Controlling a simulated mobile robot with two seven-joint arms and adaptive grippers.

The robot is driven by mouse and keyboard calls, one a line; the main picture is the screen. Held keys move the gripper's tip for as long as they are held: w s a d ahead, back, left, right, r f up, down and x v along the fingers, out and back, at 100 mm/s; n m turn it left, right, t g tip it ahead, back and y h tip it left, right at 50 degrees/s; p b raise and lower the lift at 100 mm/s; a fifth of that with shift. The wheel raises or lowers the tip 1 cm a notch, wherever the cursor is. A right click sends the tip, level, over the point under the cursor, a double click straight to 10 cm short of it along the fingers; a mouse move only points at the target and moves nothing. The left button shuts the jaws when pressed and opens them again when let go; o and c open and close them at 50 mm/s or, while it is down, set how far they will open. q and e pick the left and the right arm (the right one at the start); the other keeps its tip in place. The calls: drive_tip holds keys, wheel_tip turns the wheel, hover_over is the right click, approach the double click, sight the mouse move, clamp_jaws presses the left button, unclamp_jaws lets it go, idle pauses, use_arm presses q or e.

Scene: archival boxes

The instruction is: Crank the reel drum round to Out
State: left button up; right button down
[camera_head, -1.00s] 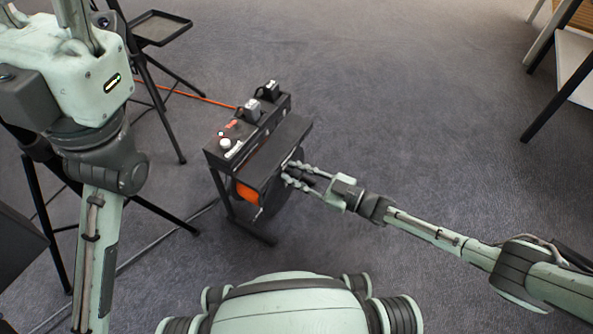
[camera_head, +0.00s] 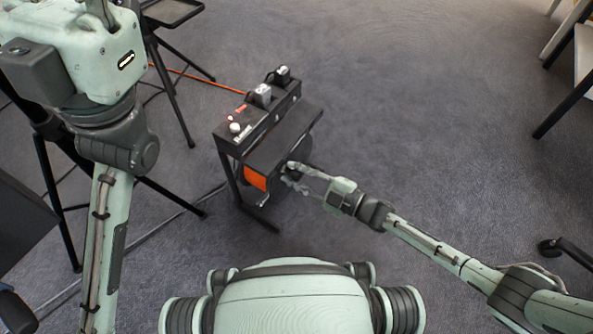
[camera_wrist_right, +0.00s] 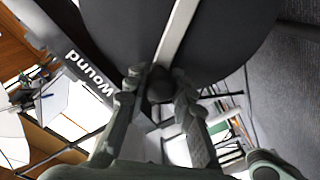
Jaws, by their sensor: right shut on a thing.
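The reel unit (camera_head: 228,135) is a black box on legs, with an orange panel (camera_head: 255,178) on its near side. Its drum shows in the right wrist view as a large dark disc (camera_wrist_right: 225,40) with a pale bar (camera_wrist_right: 178,32) across it. My right gripper (camera_head: 292,176) is at the drum's right side, its fingers closed around a dark rounded crank knob (camera_wrist_right: 159,84) near the disc's edge. The word "wound" (camera_wrist_right: 90,72) is on a grey strip beside the disc; no "Out" mark is readable. My left arm stands at the left; its gripper is out of frame.
A tripod stand with a black tray (camera_head: 170,10) is behind and left of the reel. An orange cable (camera_head: 200,79) runs from it to the unit. A grey cable (camera_head: 150,238) lies on the carpet. A chair leg (camera_head: 562,248) is at right. Carpet beyond the reel is clear.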

idle(0.3)
drive_tip(key=c, duration=1.3)
unclamp_jaws()
drive_tip(key=shift+o, duration=0.2)
drive_tip(key=v, duration=1.2)
